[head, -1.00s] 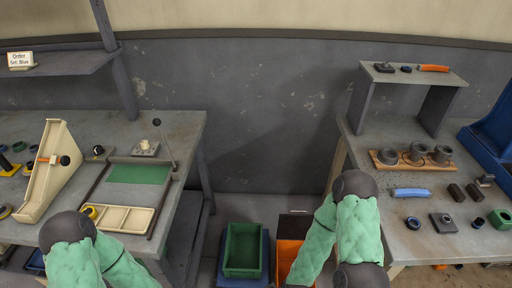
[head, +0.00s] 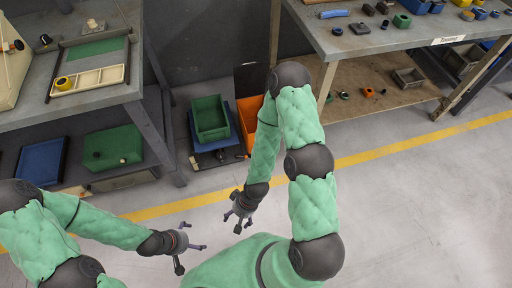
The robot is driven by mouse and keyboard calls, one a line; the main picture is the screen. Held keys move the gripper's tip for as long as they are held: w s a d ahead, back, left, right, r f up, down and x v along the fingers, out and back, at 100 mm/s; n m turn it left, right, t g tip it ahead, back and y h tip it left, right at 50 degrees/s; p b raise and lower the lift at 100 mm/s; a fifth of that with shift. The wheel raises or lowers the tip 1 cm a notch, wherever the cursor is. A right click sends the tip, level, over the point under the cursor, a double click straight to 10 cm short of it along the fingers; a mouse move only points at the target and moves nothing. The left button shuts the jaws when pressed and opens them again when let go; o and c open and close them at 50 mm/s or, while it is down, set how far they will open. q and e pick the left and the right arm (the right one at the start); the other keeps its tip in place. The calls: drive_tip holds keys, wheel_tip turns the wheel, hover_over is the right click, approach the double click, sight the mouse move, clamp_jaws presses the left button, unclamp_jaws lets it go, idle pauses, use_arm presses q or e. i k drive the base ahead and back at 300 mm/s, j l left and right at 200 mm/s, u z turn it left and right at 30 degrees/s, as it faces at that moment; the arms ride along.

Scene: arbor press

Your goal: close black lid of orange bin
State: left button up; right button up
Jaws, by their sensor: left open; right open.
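The orange bin (head: 245,112) stands on the floor between the two benches, partly hidden behind my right arm. Its black lid (head: 247,76) stands up at the bin's back edge against the wall, so the bin is open. My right gripper (head: 238,223) is open and empty, pointing down over the floor in front of the bin, well short of it. My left gripper (head: 193,249) is open and empty, lower and to the left, also over clear floor and apart from the bin.
A green crate (head: 210,130) sits in a blue bin (head: 233,139) just left of the orange bin. The left bench (head: 100,95) and right bench (head: 385,40) flank the bins. The floor (head: 400,200) in front is open, crossed by a yellow line (head: 380,155).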

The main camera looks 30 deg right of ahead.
sight(251, 78)
drive_tip(key=k+l+z, duration=0.1)
drive_tip(key=z, duration=0.85)
